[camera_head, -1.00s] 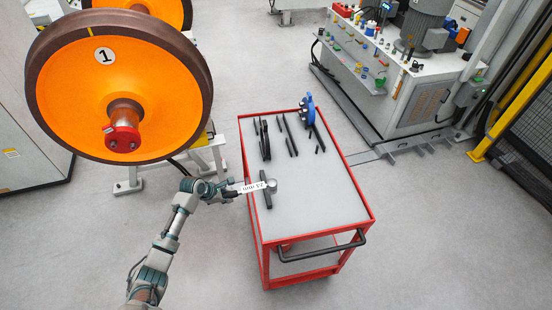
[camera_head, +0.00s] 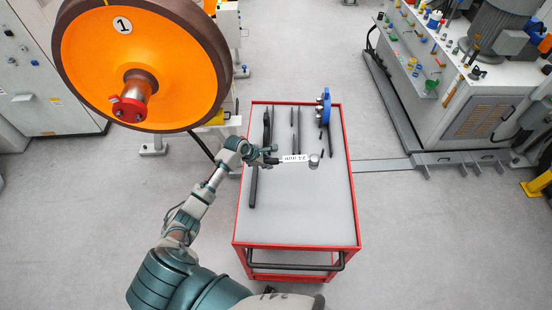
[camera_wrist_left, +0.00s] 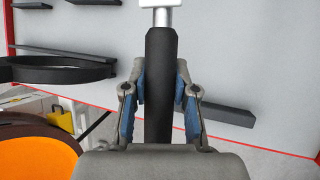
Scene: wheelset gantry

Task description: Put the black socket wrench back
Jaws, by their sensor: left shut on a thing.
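The black socket wrench has a black handle (camera_wrist_left: 160,75) and a silver shaft (camera_wrist_left: 162,15) in the left wrist view. In the head view its white label (camera_head: 294,158) and its round socket end (camera_head: 314,160) show to the right of my left gripper (camera_head: 272,156). The left gripper's fingers (camera_wrist_left: 160,100) are shut around the handle. The wrench appears held above the grey top of the red trolley (camera_head: 310,215), around its middle. The handle is mostly hidden by the gripper in the head view. My right gripper is not in view.
A dark bar (camera_head: 254,187) lies near the trolley's left edge. Several dark tools (camera_head: 295,125) and a blue tool (camera_head: 325,107) lie at the far end. The near right top is clear. An orange wheel (camera_head: 135,65) stands left, a machine (camera_head: 485,110) right.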

